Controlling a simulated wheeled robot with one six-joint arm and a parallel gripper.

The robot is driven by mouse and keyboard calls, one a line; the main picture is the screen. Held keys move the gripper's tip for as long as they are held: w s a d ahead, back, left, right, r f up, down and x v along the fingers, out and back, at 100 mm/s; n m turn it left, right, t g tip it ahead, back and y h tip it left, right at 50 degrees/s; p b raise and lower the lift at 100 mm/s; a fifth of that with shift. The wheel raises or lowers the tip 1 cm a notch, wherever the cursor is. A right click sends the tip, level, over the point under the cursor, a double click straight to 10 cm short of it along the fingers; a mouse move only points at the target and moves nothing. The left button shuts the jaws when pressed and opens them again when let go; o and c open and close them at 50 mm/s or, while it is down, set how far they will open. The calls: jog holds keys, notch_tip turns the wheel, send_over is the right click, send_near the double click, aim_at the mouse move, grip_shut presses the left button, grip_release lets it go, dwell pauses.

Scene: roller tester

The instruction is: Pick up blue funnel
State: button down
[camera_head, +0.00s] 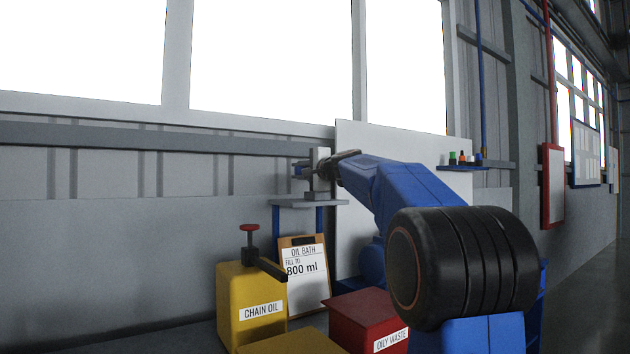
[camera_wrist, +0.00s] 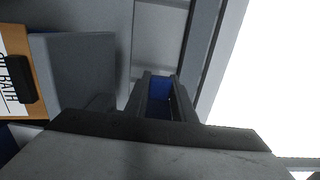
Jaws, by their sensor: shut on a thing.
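The blue funnel (camera_head: 301,170) shows as a small blue shape beside a grey upright post on a small shelf in the head view. In the wrist view, a blue part of the funnel (camera_wrist: 160,88) lies between the two fingers of my gripper (camera_wrist: 160,98). My gripper (camera_head: 340,160) reaches in from the right at post height in the head view and is shut on the funnel. The fingers and post hide most of the funnel. I cannot tell whether it touches the post or stand.
The shelf (camera_head: 290,203) has blue legs. Below stand a yellow chain oil can (camera_head: 240,287), an oil bath clipboard (camera_head: 307,280) and a red oily waste bin (camera_head: 362,310). A wall with windows is behind. Small bottles (camera_head: 458,158) sit on a ledge to the right.

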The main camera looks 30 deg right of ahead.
notch_tip(320, 180, up, 10)
dwell(0.7)
dwell(0.9)
